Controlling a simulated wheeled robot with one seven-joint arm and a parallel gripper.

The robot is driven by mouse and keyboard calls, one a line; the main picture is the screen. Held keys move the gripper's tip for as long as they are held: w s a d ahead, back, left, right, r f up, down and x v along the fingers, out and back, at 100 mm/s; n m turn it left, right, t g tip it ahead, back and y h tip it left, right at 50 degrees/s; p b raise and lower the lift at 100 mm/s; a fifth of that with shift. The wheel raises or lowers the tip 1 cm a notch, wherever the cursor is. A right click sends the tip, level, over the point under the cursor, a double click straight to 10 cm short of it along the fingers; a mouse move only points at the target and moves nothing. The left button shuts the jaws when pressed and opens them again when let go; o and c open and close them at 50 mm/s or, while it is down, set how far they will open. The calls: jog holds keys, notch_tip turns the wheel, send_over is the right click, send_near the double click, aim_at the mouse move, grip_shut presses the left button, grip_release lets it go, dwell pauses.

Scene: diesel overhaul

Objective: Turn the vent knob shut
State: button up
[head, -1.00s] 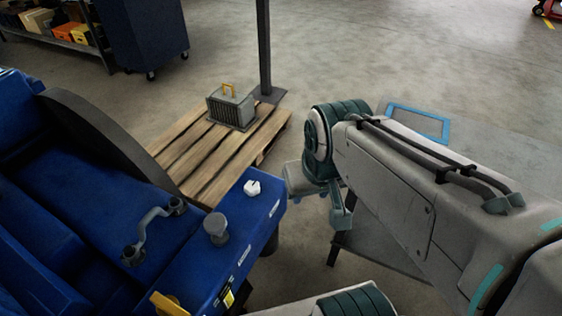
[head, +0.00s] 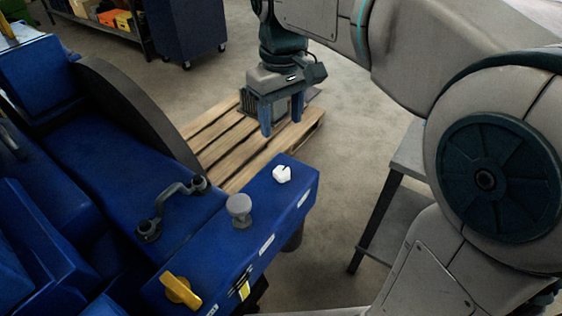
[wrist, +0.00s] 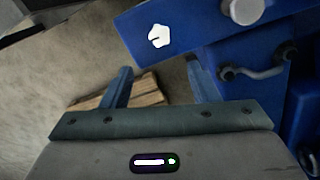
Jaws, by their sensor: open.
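A blue machine housing (head: 268,210) carries three knob-like parts: a white lobed knob (head: 282,174) near its far right end, a grey round knob (head: 239,210) in the middle, and a yellow lever-shaped knob (head: 180,290) at the near end. I cannot tell from labels which is the vent knob. My gripper (head: 282,120) points down with its fingers apart and empty, beyond the white knob in the head view and touching nothing. In the wrist view, the white knob (wrist: 159,36) lies ahead of my open fingers (wrist: 158,70), with the grey knob (wrist: 241,10) to its right.
A grey crank-shaped handle (head: 170,207) sits left of the knobs on the blue machine. A wooden pallet (head: 215,150) with a grey finned box (head: 250,104) lies on the floor behind. A grey table (head: 408,155) stands at the right. A blue cabinet (head: 182,30) is at the back.

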aim_at(282, 171)
notch_tip(282, 171, down, 13)
jog(key=shift+f, duration=0.2)
dwell(0.3)
jog(key=c, duration=1)
